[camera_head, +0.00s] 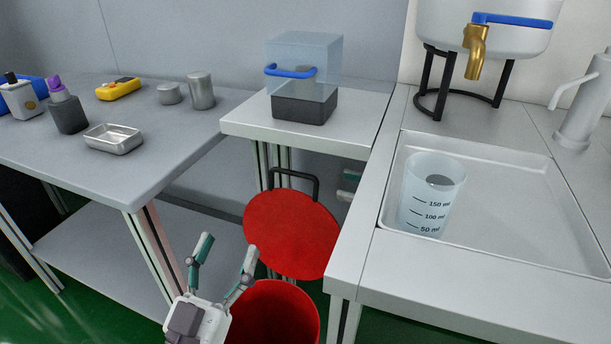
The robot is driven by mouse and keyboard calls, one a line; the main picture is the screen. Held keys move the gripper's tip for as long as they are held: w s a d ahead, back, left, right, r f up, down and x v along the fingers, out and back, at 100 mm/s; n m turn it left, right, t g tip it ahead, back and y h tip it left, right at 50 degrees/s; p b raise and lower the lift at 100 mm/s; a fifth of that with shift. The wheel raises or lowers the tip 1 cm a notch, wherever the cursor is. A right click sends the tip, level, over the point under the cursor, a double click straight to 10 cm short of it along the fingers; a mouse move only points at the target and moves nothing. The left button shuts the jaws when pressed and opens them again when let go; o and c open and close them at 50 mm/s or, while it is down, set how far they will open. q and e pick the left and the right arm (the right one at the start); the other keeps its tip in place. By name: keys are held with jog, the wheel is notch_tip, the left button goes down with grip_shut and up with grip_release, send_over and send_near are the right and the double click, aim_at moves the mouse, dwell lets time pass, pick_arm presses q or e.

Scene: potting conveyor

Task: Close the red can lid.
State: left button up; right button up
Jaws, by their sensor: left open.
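The red can (278,312) stands on the floor in the gap between the tables, at the bottom middle of the view. Its round red lid (290,232) is up, standing steeply behind the can's opening, with a black handle (294,178) at its top edge. My left gripper (224,248) is open and empty. My right gripper is not in view.
The grey table (100,170) on the left holds bottles, a metal tray (113,138) and a yellow device (118,88). A clear-lidded box (304,108) stands on the middle table. A beaker (432,195) stands in the white tray (510,250) at right. Table edges flank the can.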

aim_at(314, 178)
pick_arm(q)
jog(key=r+t, duration=0.1)
jog(key=s+r, duration=0.1)
jog(key=r+t, duration=0.1)
jog(key=shift+s+t+h+b, duration=0.3)
jog(key=shift+s+h+b, duration=0.05)
jog(key=shift+h+b, duration=0.05)
pick_arm(e)
jog(key=x, duration=1)
jog(key=shift+f, duration=0.1)
grip_shut()
